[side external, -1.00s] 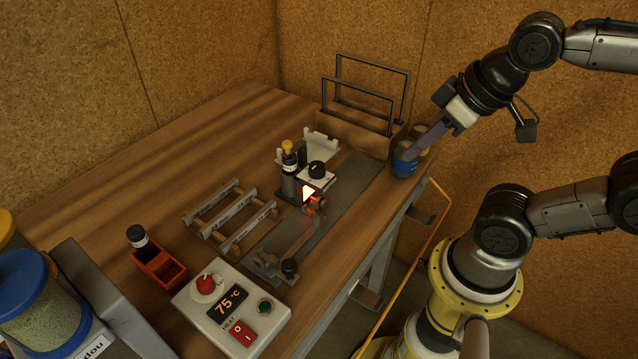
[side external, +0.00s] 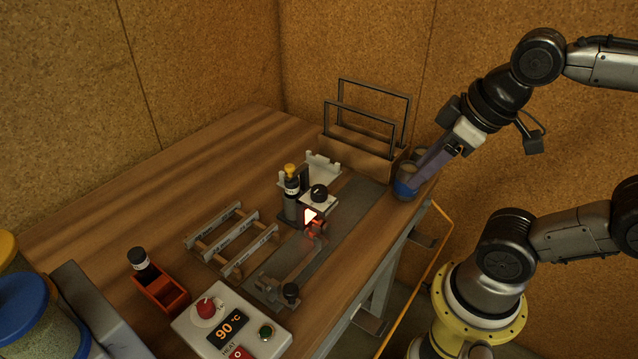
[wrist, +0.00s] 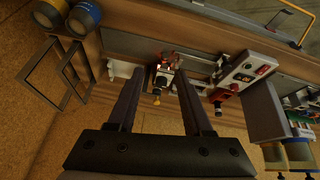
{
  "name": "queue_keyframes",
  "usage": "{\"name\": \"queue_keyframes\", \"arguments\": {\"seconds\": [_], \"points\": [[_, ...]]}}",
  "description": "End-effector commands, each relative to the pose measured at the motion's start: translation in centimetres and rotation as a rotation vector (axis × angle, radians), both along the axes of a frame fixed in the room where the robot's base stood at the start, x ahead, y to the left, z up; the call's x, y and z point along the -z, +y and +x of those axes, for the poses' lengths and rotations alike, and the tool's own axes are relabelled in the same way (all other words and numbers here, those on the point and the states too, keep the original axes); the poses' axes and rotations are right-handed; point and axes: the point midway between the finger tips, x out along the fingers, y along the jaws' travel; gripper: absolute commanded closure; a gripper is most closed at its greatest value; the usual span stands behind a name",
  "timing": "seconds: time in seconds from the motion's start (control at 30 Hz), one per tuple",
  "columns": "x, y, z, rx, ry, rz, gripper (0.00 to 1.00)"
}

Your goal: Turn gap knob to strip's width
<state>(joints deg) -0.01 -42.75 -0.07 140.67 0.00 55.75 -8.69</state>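The black round knob (side external: 319,192) sits on a white block (side external: 318,205) mid-bench, right of a black bottle with a yellow top (side external: 292,185). I take it for the gap knob; its markings are too small to read. Pale labelled strips (side external: 240,225) lie across a wooden rack on the left; I cannot tell which strip is meant. My gripper (wrist: 158,76) is open and empty in the wrist view, its two long fingers apart. In the side view its fingers (side external: 432,160) are well right of the knob, overlapping a blue-banded cup; contact cannot be told.
A glowing orange-red part (side external: 309,217) is just below the knob. A control box (side external: 225,325) with red dial reads 90 °C. A red holder (side external: 165,290) stands left. Two upright black frames (side external: 365,115) and the blue-banded cup (side external: 404,180) are at the back right.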

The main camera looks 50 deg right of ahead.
Motion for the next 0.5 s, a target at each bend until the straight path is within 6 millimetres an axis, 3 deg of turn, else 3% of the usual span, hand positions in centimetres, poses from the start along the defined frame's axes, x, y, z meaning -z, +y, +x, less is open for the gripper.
{"name": "queue_keyframes", "arguments": {"seconds": [0.1, 0.2, 0.37, 0.5], "points": [[-2.6, 0.1, 1.6, -0.127, 0.043, -0.057, 0.3], [-4.2, 0.3, 3.2, -0.227, 0.093, -0.094, 0.3], [-6.2, 0.7, 6.7, -0.38, 0.182, -0.138, 0.3], [-7.0, 1.3, 10.8, -0.508, 0.271, -0.16, 0.3]]}}
